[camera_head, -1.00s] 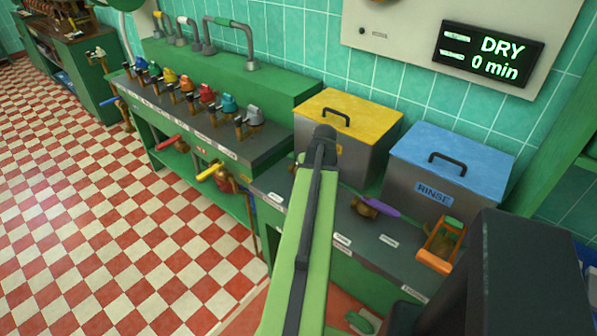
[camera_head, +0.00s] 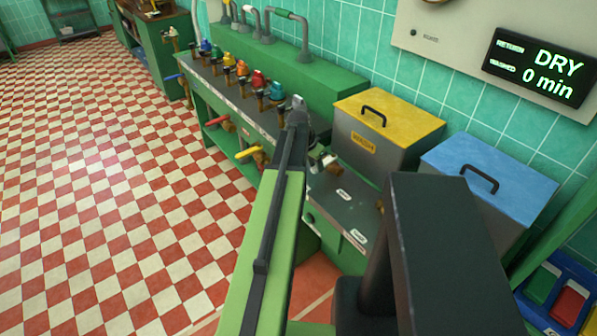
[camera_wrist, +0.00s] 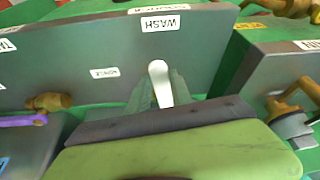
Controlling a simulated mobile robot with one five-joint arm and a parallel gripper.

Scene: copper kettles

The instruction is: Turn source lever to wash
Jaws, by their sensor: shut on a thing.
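The source lever (camera_wrist: 160,82) shows a rounded white handle between my fingers in the wrist view. In that view it points up toward the plate marked WASH (camera_wrist: 160,24). A second small label (camera_wrist: 104,73) lies to its left. My gripper (camera_wrist: 163,90) is shut on the lever. In the head view a white handle with brass fittings (camera_head: 330,164) shows beside the end of my arm, at the bench's edge. My fingers are hidden there behind my arm.
A yellow-lidded tank (camera_head: 388,118) and a blue-lidded tank (camera_head: 490,183) stand right of my arm. Several coloured taps (camera_head: 258,80) line the bench to the left. In the wrist view a purple lever (camera_wrist: 22,120) is at left and brass pipework (camera_wrist: 293,97) at right. The checkered floor is clear.

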